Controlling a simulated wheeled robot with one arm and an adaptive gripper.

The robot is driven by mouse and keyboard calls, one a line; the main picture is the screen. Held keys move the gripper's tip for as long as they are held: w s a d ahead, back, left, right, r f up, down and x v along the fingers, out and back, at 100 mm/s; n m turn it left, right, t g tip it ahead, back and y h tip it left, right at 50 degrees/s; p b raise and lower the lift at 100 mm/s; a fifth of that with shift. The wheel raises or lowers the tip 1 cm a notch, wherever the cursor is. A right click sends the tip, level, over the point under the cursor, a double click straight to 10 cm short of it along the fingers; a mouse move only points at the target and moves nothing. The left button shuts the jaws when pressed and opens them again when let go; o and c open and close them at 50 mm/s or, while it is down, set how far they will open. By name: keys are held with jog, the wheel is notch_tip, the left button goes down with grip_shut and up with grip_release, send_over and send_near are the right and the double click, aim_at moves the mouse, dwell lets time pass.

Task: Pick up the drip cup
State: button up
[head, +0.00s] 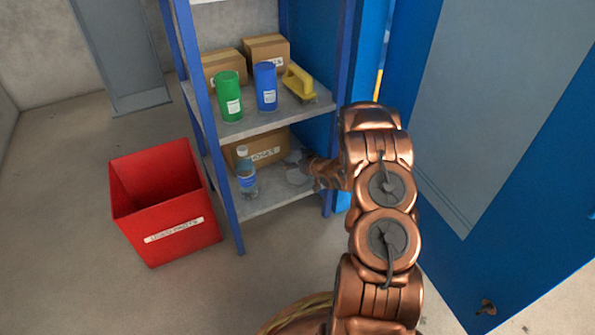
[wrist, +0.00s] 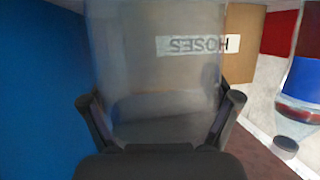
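The drip cup (wrist: 155,85) looks like a clear, translucent cup filling the middle of the wrist view. It stands between the two dark fingers of my gripper (wrist: 162,108), which are spread wide, one on each side. I see no clear gap between fingers and cup, and whether they touch it is hard to tell. In the head view my gripper (head: 300,168) reaches over the lower shelf at its right end. The cup there is small, greyish and hard to separate from the fingers.
A box labelled HOSES (head: 262,150) stands behind on the lower shelf (head: 270,198). A clear bottle with a blue label (head: 246,175) stands left of the gripper. The upper shelf (head: 300,112) is close above. A red bin (head: 165,205) stands left of the rack.

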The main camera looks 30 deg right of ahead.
jog(key=c, duration=0.6)
jog(key=shift+o, duration=0.2)
jog(key=shift+r, duration=0.1)
